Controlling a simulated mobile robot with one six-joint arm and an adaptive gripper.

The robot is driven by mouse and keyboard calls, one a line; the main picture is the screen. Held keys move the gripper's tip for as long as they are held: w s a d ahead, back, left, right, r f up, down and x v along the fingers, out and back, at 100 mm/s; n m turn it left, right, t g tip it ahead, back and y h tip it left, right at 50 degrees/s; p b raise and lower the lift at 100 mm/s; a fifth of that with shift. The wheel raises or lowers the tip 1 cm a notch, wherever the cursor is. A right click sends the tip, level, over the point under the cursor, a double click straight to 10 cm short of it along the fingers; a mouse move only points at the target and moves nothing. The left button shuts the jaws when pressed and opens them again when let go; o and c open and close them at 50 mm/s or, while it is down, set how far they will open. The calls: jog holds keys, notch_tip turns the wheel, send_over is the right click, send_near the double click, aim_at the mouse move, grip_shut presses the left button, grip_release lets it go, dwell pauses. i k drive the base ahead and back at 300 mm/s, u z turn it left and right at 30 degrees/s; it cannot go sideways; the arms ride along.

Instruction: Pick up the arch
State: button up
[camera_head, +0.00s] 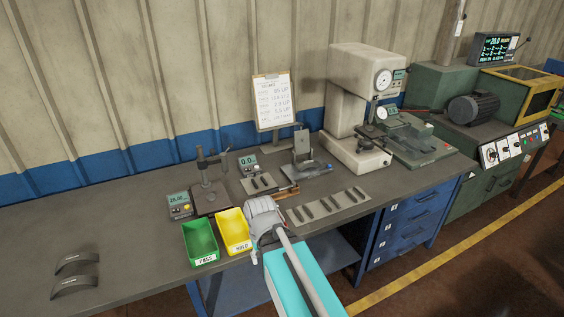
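Two dark grey curved pieces, shaped like arches, lie on the bench at the far left, one behind the other. The rear arch (77,259) is close behind the front arch (75,282), and both look curved side up. My gripper (262,222) is at the front middle of the bench, beside the yellow bin and well to the right of the arches. It is folded in with my grey arm, and its fingers cannot be made out. Nothing touches the arches.
A green bin (200,243) marked PASS and a yellow bin (233,231) stand between my arm and the arches. Gauges, a small stand (207,180), a clipboard (273,101) and a press (356,110) are behind and right. The grey bench (128,225) is clear around the arches.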

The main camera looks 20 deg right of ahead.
aim_at(304, 164)
jog(key=u, duration=0.15)
jog(key=i, duration=1.35)
jog(key=z, duration=0.65)
